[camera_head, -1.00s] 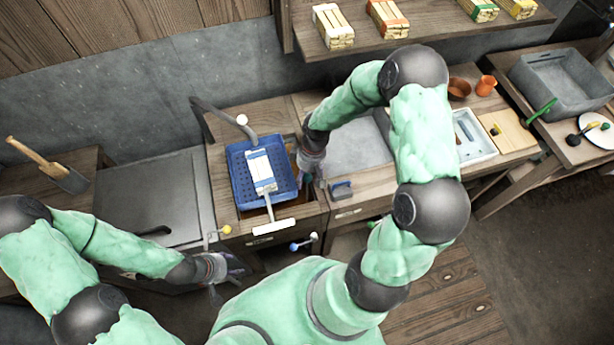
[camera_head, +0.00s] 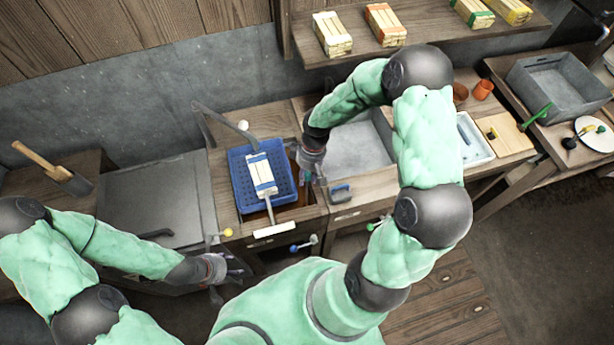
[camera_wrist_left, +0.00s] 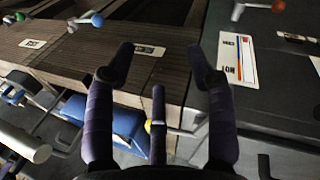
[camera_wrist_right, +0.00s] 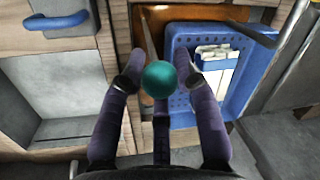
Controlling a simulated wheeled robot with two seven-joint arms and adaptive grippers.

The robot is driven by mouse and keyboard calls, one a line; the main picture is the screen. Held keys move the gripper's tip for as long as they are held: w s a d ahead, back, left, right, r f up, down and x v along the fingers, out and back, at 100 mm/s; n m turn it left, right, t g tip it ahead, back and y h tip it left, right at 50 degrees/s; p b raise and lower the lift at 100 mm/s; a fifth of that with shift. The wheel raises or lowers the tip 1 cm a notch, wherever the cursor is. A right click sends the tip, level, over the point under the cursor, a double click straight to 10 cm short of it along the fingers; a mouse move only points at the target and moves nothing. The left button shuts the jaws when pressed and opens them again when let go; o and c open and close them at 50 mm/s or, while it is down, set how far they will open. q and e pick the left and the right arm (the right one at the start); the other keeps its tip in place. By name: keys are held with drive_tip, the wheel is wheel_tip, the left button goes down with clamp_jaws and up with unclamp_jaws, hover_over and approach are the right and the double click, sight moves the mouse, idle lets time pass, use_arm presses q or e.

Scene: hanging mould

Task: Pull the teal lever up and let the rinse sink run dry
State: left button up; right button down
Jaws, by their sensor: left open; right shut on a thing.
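The teal lever shows as a round teal knob (camera_wrist_right: 168,81) in the right wrist view, with a thin rod running up behind it. My right gripper (camera_head: 311,168) is shut on the knob at the right side of the sink; it also shows in the right wrist view (camera_wrist_right: 160,82). The rinse sink (camera_wrist_right: 190,14) holds brownish-orange liquid, partly hidden by a blue perforated basket (camera_wrist_right: 180,70). My left gripper (camera_head: 232,272) is open and empty, low in front of the counter; its spread fingers show in the left wrist view (camera_wrist_left: 163,66).
A banded bundle of pale sticks (camera_head: 261,172) lies in the basket. Yellow (camera_head: 227,232), blue (camera_head: 293,248) and green (camera_head: 371,226) knobs stick out along the counter front. A grey basin (camera_head: 357,146) is right of the sink. A shelf (camera_head: 430,42) with several bundles hangs above.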

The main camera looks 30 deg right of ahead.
drive_tip(key=shift+r, duration=0.4)
drive_tip(key=shift+w, duration=0.2)
drive_tip(key=c, duration=1)
unclamp_jaws()
drive_tip(key=shift+o, duration=0.5)
drive_tip(key=shift+s, duration=0.15)
use_arm(q)
drive_tip(key=shift+r, duration=0.2)
use_arm(e)
wheel_tip(320, 180, up, 12)
drive_tip(key=d, duration=0.2)
drive_tip(key=shift+w, duration=0.4)
drive_tip(key=shift+f, duration=0.2)
